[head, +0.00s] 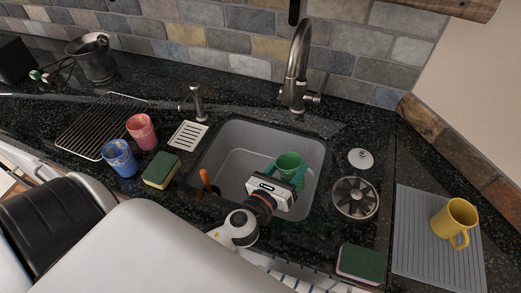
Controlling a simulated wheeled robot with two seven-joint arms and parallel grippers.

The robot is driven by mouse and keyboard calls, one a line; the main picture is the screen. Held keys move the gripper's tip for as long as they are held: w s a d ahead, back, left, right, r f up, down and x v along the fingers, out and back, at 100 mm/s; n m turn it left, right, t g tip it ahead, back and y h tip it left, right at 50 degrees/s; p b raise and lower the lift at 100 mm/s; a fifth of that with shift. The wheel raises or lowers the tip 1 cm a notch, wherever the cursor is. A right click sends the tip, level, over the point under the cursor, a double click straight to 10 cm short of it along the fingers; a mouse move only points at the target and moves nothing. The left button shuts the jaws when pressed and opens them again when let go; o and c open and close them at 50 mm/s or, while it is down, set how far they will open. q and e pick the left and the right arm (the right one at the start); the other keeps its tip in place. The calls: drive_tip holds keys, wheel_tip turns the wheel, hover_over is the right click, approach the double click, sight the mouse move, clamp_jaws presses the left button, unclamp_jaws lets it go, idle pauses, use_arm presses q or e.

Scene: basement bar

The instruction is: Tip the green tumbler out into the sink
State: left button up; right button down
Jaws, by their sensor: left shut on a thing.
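My left gripper (285,174) reaches in from the lower left and is shut on the tumbler. The gripper body hides the tumbler's lower part. The tumbler looks close to upright, though its exact tilt and its contents are hard to tell. My right gripper is out of view.
The tap (298,65) stands behind the sink. A blue tumbler (120,158), a pink tumbler (142,131) and a sponge (161,170) are to the left. A round strainer (355,197), a white knob-topped lid (360,158) and a yellow mug (454,222) are to the right.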

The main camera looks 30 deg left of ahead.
sight(278, 160)
use_arm(q)
drive_tip(key=shift+a+f+n+b, duration=0.35)
drive_tip(key=shift+a+f+n, duration=0.2)
drive_tip(key=shift+a+n, duration=0.4)
drive_tip(key=shift+w+a+r+n+p, duration=0.2)
drive_tip(key=shift+a+r+n+p, duration=0.25)
drive_tip(key=shift+a+n+p, duration=0.3)
drive_tip(key=n, duration=0.2)
drive_tip(key=a+f+n, duration=0.1)
drive_tip(key=n+g+h, duration=0.1)
drive_tip(key=n, duration=0.1)
drive_tip(key=shift+w+a+f+n+b, duration=0.1)
drive_tip(key=shift+a+f+n+b, duration=0.05)
drive_tip(key=shift+n+b, duration=0.2)
drive_tip(key=shift+a+n, duration=0.1)
drive_tip(key=shift+n, duration=0.35)
drive_tip(key=shift+w+a+f+n+h+b, duration=0.1)
drive_tip(key=shift+a+f+n+h+b, duration=0.2)
drive_tip(key=shift+a+f+n+b, duration=0.35)
